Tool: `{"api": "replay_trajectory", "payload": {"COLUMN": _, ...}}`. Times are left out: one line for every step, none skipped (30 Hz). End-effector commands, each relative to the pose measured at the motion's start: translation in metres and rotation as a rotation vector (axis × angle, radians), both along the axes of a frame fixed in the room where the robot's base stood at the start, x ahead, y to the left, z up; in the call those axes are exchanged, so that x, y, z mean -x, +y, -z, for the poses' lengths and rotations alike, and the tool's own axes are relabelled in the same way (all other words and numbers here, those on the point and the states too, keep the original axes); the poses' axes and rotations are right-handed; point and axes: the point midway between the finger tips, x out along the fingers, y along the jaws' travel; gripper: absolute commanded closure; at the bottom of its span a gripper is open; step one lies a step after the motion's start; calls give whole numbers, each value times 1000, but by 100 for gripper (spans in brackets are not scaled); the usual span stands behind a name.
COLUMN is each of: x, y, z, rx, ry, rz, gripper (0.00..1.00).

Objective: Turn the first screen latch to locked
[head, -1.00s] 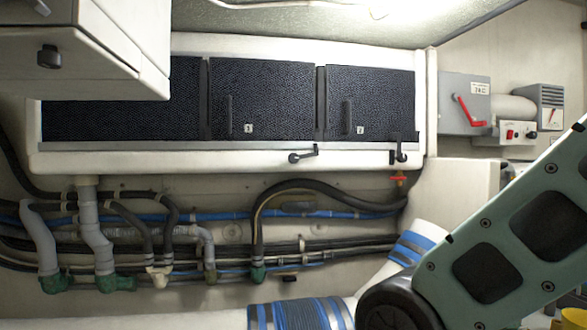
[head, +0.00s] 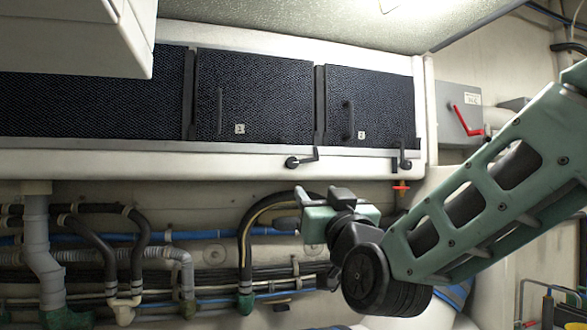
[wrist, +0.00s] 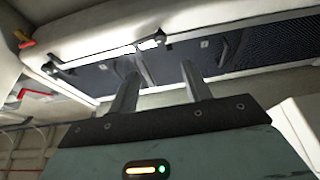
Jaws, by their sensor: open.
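Two dark mesh screens with small number tags stand side by side in a white frame: the left one (head: 265,95), its number hard to read, and the right one, tagged 2 (head: 378,100). Below the left screen's lower right corner is a black latch (head: 301,161), its arm pointing right with an upturned end; it also shows in the wrist view (wrist: 160,38). The second latch (head: 403,158) stands upright under the right screen. My gripper (head: 322,195) is below the left screen's latch, apart from it. In the wrist view its open jaws (wrist: 158,75) are empty.
Hoses and pipes (head: 150,260) run along the wall below the screens. A red valve handle (head: 401,187) sits under the second latch. A grey box with a red lever (head: 467,120) is at the right. A white cabinet (head: 95,40) overhangs at upper left.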

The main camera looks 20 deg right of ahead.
Motion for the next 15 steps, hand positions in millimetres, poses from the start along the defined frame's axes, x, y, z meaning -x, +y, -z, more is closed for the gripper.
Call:
{"api": "replay_trajectory", "payload": {"x": -10, "y": -1, "z": -6, "rx": -1, "ry": 3, "rz": 2, "gripper": 52}}
{"api": "replay_trajectory", "payload": {"x": -15, "y": -1, "z": -9, "rx": -1, "ry": 2, "rz": 3, "gripper": 52}}
{"api": "replay_trajectory", "payload": {"x": -23, "y": -1, "z": -12, "rx": -1, "ry": 4, "rz": 2, "gripper": 52}}
{"api": "replay_trajectory", "payload": {"x": -29, "y": 0, "z": -15, "rx": -1, "ry": 3, "rz": 1, "gripper": 52}}
{"api": "replay_trajectory", "payload": {"x": -35, "y": 0, "z": -17, "rx": 0, "ry": 4, "rz": 1, "gripper": 52}}
{"api": "replay_trajectory", "payload": {"x": -42, "y": 0, "z": -21, "rx": -1, "ry": 3, "rz": 1, "gripper": 52}}
{"api": "replay_trajectory", "payload": {"x": -48, "y": 0, "z": -23, "rx": -1, "ry": 5, "rz": 1, "gripper": 52}}
{"api": "replay_trajectory", "payload": {"x": -54, "y": 0, "z": -26, "rx": -1, "ry": 4, "rz": 0, "gripper": 52}}
{"api": "replay_trajectory", "payload": {"x": -62, "y": 0, "z": -28, "rx": -1, "ry": 5, "rz": 0, "gripper": 52}}
{"api": "replay_trajectory", "payload": {"x": -68, "y": 0, "z": -31, "rx": -1, "ry": 4, "rz": 0, "gripper": 52}}
{"api": "replay_trajectory", "payload": {"x": -74, "y": 0, "z": -33, "rx": -1, "ry": 5, "rz": 1, "gripper": 52}}
{"api": "replay_trajectory", "payload": {"x": -81, "y": -1, "z": -37, "rx": -1, "ry": 4, "rz": 1, "gripper": 52}}
{"api": "replay_trajectory", "payload": {"x": -87, "y": -1, "z": -39, "rx": -1, "ry": 4, "rz": 1, "gripper": 52}}
{"api": "replay_trajectory", "payload": {"x": -93, "y": -1, "z": -41, "rx": -1, "ry": 4, "rz": 0, "gripper": 52}}
{"api": "replay_trajectory", "payload": {"x": -100, "y": 0, "z": -44, "rx": -1, "ry": 3, "rz": 0, "gripper": 52}}
